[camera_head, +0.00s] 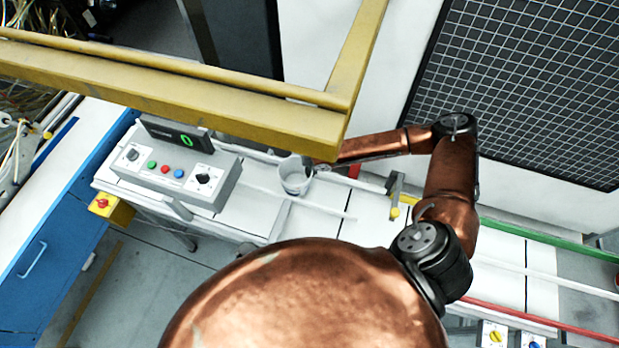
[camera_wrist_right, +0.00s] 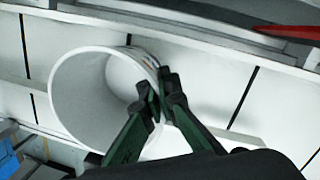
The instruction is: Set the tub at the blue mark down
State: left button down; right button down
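A white, open-topped tub (camera_head: 295,178) is over the white conveyor surface (camera_head: 335,224), right of the control box. My right gripper (camera_head: 314,166) reaches it from the right. In the right wrist view the tub (camera_wrist_right: 72,98) shows its open mouth, and the dark green fingers of the right gripper (camera_wrist_right: 158,98) pinch its wall, one finger inside and one outside. I cannot tell whether the tub's base touches the surface. I cannot make out a blue mark in either view. My left gripper is not in view.
A grey control box (camera_head: 183,170) with a green-digit display (camera_head: 175,138) stands left of the tub. A yellow frame beam (camera_head: 180,98) crosses the upper left of the head view. A black mesh panel (camera_head: 525,85) is at the right. A blue cabinet (camera_head: 55,250) stands at the left.

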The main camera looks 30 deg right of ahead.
notch_tip(320, 180, down, 4)
jog(key=shift+r, duration=0.1)
jog(key=shift+s, duration=0.1)
jog(key=c, duration=2.2)
grip_release()
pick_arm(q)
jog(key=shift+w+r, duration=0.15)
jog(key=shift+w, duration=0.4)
pick_arm(e)
jog(key=shift+o, duration=0.2)
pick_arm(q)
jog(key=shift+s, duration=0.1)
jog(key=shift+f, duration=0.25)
pick_arm(e)
notch_tip(320, 180, up, 12)
jog(key=s, duration=0.1)
jog(key=shift+s+d, duration=0.3)
